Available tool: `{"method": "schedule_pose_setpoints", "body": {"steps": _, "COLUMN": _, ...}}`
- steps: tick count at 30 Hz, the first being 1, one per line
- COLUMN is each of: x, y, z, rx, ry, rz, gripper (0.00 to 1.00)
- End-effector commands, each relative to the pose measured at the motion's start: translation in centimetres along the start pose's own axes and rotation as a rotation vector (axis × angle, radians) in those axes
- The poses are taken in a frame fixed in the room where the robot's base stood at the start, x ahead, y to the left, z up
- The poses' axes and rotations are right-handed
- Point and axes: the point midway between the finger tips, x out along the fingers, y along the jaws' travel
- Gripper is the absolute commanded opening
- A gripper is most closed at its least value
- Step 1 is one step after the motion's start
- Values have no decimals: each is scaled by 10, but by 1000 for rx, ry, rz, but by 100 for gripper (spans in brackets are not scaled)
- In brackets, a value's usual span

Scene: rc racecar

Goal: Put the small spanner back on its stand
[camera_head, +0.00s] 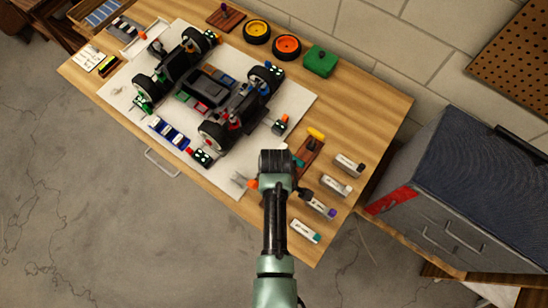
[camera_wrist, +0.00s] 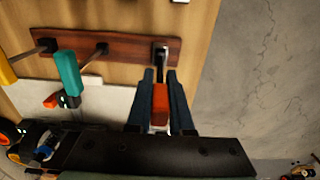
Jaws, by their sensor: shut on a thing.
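The reddish-brown wooden stand (camera_wrist: 128,48) lies along the table's right part; in the head view it is partly covered by my arm (camera_head: 309,152). My gripper (camera_wrist: 160,78) is at the stand's right end in the wrist view, shut on the small spanner, whose orange-red part (camera_wrist: 160,117) sits between the fingers. A grey metal piece (camera_wrist: 162,56) shows beyond the fingertips over that end of the stand. I cannot tell whether it touches or is seated. In the head view, my wrist hides most of the grip.
A yellow-handled tool (camera_wrist: 7,70) and a teal-handled tool (camera_wrist: 68,72) stand at the wooden stand. The RC car (camera_head: 210,90) sits on a white mat (camera_head: 120,95). Several small labelled boxes (camera_head: 336,185) lie right of my arm. The table edge and floor are close by.

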Motion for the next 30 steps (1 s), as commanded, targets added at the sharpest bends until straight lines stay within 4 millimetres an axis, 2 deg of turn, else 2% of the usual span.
{"method": "schedule_pose_setpoints", "body": {"steps": 17, "x": 12, "y": 0, "z": 0, "rx": 0, "ry": 0, "rz": 0, "gripper": 0}}
{"method": "schedule_pose_setpoints", "body": {"steps": 18, "x": 11, "y": 0, "z": 0, "rx": 0, "ry": 0, "rz": 1, "gripper": 25}}
{"method": "schedule_pose_setpoints", "body": {"steps": 23, "x": 11, "y": 0, "z": 0, "rx": 0, "ry": 0, "rz": 0, "gripper": 54}}
{"method": "schedule_pose_setpoints", "body": {"steps": 30, "x": 11, "y": 0, "z": 0, "rx": 0, "ry": 0, "rz": 0, "gripper": 54}}
